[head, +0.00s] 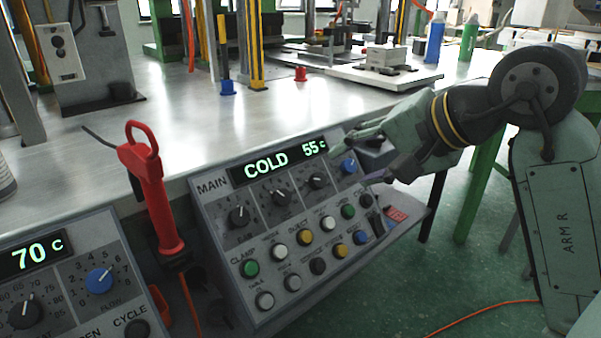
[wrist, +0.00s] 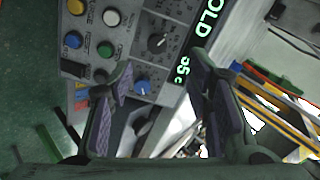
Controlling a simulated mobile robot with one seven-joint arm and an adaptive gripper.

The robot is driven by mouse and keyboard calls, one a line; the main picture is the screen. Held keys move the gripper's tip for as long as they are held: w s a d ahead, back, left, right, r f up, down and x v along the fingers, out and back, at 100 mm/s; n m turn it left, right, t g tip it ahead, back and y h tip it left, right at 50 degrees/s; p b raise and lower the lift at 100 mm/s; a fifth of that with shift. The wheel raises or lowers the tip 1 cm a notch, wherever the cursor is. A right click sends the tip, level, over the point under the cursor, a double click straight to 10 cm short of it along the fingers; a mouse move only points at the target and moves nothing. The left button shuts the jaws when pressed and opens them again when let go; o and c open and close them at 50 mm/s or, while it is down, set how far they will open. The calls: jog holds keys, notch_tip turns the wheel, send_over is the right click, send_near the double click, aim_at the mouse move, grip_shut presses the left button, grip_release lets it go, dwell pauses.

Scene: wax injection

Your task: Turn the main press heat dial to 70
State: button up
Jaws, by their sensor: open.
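The main press panel (head: 222,241) is a sloped grey box labelled MAIN, and its display (head: 275,162) reads COLD 55 C. A row of knobs lies below the display. The black dial (head: 317,181) left of the blue knob (head: 348,165) appears to be the heat dial; its label is too small to read. The dial also shows in the wrist view (wrist: 158,42), above the blue knob (wrist: 141,86). My gripper (head: 362,156) is open and empty at the panel's right end, near the blue knob. In the wrist view its fingers (wrist: 160,68) are apart, with the blue knob between them.
Several coloured buttons (head: 303,236) fill the panel below the knobs. A second panel (head: 75,275) reading 70 C stands at left. A red-handled tool (head: 153,195) stands between the panels. The metal bench (head: 200,120) behind holds a white block (head: 385,56) and bottles (head: 435,38).

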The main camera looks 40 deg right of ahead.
aim_at(320, 181)
jog(key=x, duration=1)
jog(key=shift+w+d+f+b, duration=0.1)
jog(key=shift+d+f+b, duration=0.05)
jog(key=shift+f+b, duration=0.15)
jog(key=shift+c, duration=0.4)
grip_shut()
